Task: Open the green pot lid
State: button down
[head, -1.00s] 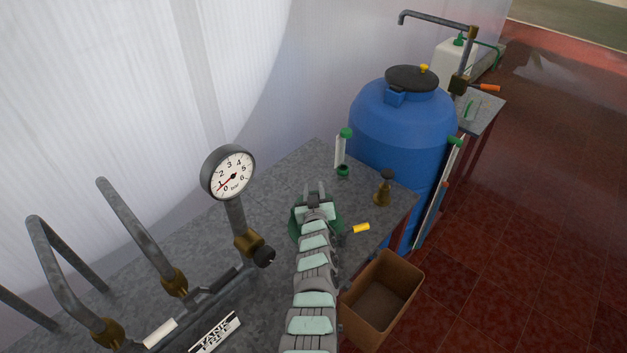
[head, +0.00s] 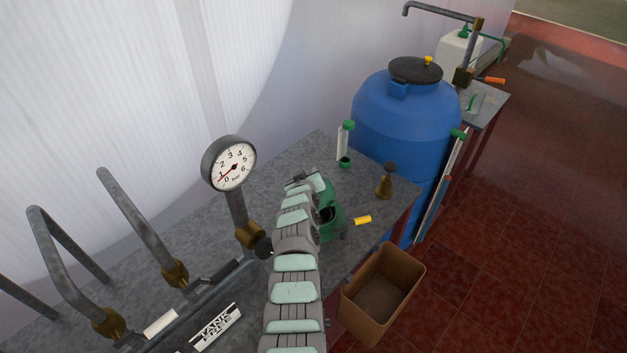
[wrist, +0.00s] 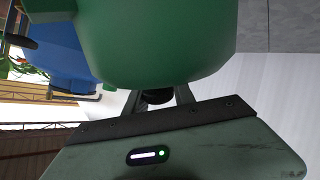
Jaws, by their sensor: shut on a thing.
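The green pot (head: 333,222) stands on the grey bench, partly hidden behind my arm. A dark opening shows in its side facing the camera. My gripper (wrist: 156,97) is in the wrist view with its fingers on either side of a dark knob (wrist: 156,96). It is shut on that knob, at the edge of a large, smooth green surface (wrist: 160,40). I cannot tell how much of this surface is lid and how much is pot. In the head view, my wrist covers the fingertips and most of the lid.
A pressure gauge (head: 229,163) on pipework stands left of my arm. A blue tank (head: 400,115) and a cardboard box (head: 383,295) stand beyond the bench edge.

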jog(key=shift+w+a+b, duration=0.45)
jog(key=shift+a+b, duration=0.15)
jog(key=shift+b, duration=0.4)
jog(key=a+b, duration=0.1)
jog(key=b, duration=0.2)
jog(key=w+n+g+h+b, duration=0.1)
jog(key=b, duration=0.3)
jog(key=shift+w+a+f, duration=0.15)
jog(key=shift+a+f, duration=0.05)
jog(key=shift+a, duration=0.15)
jog(key=shift+w+g+b, duration=0.1)
jog(key=shift+g+b, duration=0.2)
jog(key=shift+b, duration=0.25)
